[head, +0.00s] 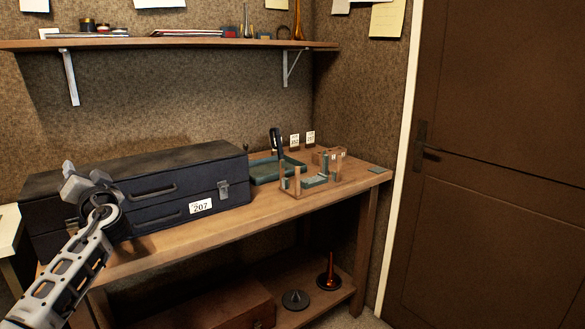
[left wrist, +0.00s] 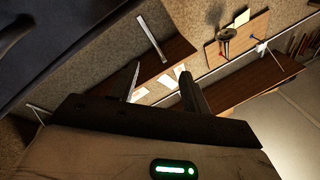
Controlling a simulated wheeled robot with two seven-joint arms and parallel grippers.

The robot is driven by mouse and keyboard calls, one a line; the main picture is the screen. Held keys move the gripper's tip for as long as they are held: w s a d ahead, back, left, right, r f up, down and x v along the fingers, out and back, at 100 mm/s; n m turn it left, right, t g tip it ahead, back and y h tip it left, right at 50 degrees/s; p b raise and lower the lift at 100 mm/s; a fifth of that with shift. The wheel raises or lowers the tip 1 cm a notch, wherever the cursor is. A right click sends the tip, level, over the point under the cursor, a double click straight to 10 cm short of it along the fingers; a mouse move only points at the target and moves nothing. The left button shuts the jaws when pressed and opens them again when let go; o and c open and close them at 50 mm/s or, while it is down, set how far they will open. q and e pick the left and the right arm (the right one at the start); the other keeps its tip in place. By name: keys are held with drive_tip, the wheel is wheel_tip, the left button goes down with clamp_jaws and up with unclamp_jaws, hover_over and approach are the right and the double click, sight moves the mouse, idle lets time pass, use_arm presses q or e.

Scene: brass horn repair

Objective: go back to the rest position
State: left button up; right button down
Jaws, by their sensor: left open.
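My left gripper (head: 78,180) is raised in front of the left end of a dark case (head: 165,192) in the head view. The case is closed, has handles and a latch, and bears a label reading 207. In the left wrist view the gripper's two fingers (left wrist: 160,85) stand apart with nothing between them. Beyond them show the wall and a shelf, seen tilted. My right gripper is not in view.
The wooden workbench (head: 270,212) holds the case, a green tray (head: 262,172) and a small wooden rack (head: 300,184). A wall shelf (head: 170,43) runs above. A brown door (head: 500,150) stands at the right. A lower shelf carries a wooden box (head: 215,305).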

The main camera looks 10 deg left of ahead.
use_arm(q)
drive_tip(key=w+d+f+m+t+h, duration=0.5)
drive_tip(key=w+d+m+t+h, duration=0.3)
drive_tip(key=d+h, duration=0.4)
drive_tip(key=s+d+f+g+h, duration=0.2)
drive_tip(key=d+f, duration=0.2)
drive_tip(key=f, duration=0.3)
drive_tip(key=s+d+f+g+h, duration=0.1)
drive_tip(key=d+f+h, duration=0.1)
drive_tip(key=d+f, duration=0.45)
drive_tip(key=s+d+f+g+h, duration=0.1)
drive_tip(key=s+d+f+h, duration=0.1)
drive_tip(key=s+d+f, duration=0.55)
drive_tip(key=s+d+f+g+h, duration=0.1)
drive_tip(key=s+d+f, duration=0.3)
drive_tip(key=s, duration=0.3)
drive_tip(key=s+d+f+n+g+h, duration=0.1)
drive_tip(key=s+d+f, duration=0.3)
drive_tip(key=s+d, duration=0.2)
drive_tip(key=s+d+f+g, duration=0.2)
drive_tip(key=s+d+f, duration=0.2)
drive_tip(key=s, duration=0.6)
drive_tip(key=shift+d+n+h, duration=0.3)
drive_tip(key=shift+d+h, duration=0.1)
drive_tip(key=shift+d, duration=0.3)
drive_tip(key=shift+s, duration=0.1)
